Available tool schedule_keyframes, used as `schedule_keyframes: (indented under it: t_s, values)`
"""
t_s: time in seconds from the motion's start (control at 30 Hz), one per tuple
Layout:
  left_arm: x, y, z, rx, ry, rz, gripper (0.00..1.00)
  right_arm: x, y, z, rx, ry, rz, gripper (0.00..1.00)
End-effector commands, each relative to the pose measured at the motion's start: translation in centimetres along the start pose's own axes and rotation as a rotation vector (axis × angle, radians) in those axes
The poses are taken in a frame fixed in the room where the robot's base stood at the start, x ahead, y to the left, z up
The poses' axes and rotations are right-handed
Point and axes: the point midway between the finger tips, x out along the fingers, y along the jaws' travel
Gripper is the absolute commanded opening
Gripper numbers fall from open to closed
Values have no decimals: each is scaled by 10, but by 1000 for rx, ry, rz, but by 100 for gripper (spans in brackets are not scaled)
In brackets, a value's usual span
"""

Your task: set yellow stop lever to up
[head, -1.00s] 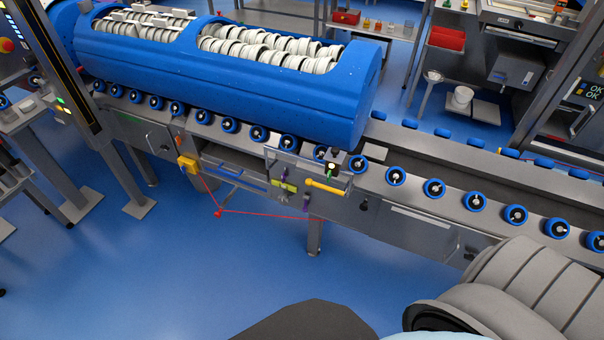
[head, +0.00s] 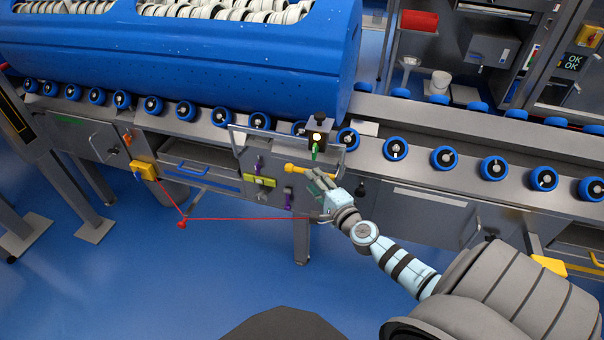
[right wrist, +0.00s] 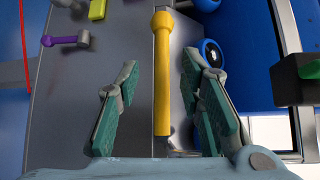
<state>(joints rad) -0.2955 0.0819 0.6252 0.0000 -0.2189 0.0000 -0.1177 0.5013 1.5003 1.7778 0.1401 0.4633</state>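The yellow stop lever (head: 295,169) is on the grey front panel of the conveyor. It lies about level, with its rounded end at the left and its bar running right. My right gripper (head: 315,178) is at the bar's right part and hides some of it. In the right wrist view the yellow lever (right wrist: 162,80) runs between the two open fingers of my right gripper (right wrist: 158,78), with a visible gap on each side. I cannot see any finger touching it. My left gripper is not in view.
A green lever (head: 314,152) under a small lit box (head: 319,131) is just above. A purple lever (head: 288,198) and a yellow-green block (head: 259,181) are to the left. A handrail (head: 232,139) frames the panel. A large blue tub (head: 200,70) rests on the rollers above.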

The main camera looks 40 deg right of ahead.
Motion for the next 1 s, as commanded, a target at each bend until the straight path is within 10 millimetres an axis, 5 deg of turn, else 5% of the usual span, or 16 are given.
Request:
schedule_keyframes:
  t_s: [0.1,0.3,0.63,0.87,1.0]
  values:
    - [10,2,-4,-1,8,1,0,32,3,0,1,1,-2,35]
    - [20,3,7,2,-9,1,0,64,3,-1,-1,1,0,35]
    - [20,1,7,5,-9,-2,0,72,2,0,-2,-1,2,35]
    - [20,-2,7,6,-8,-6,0,72,2,0,-3,-1,2,1]
    - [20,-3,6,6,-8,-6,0,72,2,0,-3,-1,3,0]
